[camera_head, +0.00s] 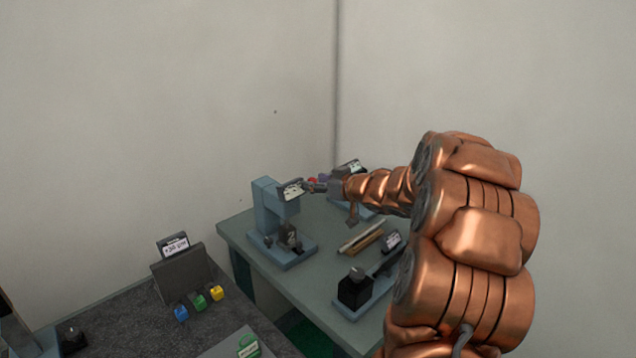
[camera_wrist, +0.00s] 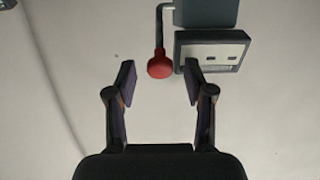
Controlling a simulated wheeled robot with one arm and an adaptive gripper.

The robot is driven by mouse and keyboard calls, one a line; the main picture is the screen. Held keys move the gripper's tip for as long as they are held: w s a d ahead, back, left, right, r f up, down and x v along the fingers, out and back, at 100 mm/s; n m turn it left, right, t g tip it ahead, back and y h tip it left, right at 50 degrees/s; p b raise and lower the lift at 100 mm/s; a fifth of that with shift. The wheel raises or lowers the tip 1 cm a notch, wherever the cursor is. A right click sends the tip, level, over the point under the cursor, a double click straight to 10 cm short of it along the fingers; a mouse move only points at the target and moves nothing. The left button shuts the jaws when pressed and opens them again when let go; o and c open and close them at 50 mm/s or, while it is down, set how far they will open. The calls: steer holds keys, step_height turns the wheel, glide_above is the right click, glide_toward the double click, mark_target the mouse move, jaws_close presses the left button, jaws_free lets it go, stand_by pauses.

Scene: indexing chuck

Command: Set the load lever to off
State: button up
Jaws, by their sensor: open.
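The load lever shows in the wrist view as a thin bent grey rod with a red ball knob (camera_wrist: 160,67). The rod joins a blue-grey housing at the top of that view. A label plate (camera_wrist: 212,52) with two dark marks sits beside the knob. My gripper (camera_wrist: 160,82) is open, its fingertips on either side of the knob, with gaps visible on both sides. In the head view, my gripper (camera_head: 322,187) is at the upper part of the blue-grey press-like machine (camera_head: 264,198). The red knob (camera_head: 312,181) is a small spot there, partly hidden by my gripper.
The green-grey table (camera_head: 325,222) also bears a black block fixture (camera_head: 354,288) and a tray with rods (camera_head: 362,240). A darker bench at left holds a grey sign stand (camera_head: 182,273) and blue, green and yellow cubes (camera_head: 199,302). Pale walls stand behind.

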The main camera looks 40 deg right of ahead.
steer(key=v, duration=1.2)
stand_by(0.3)
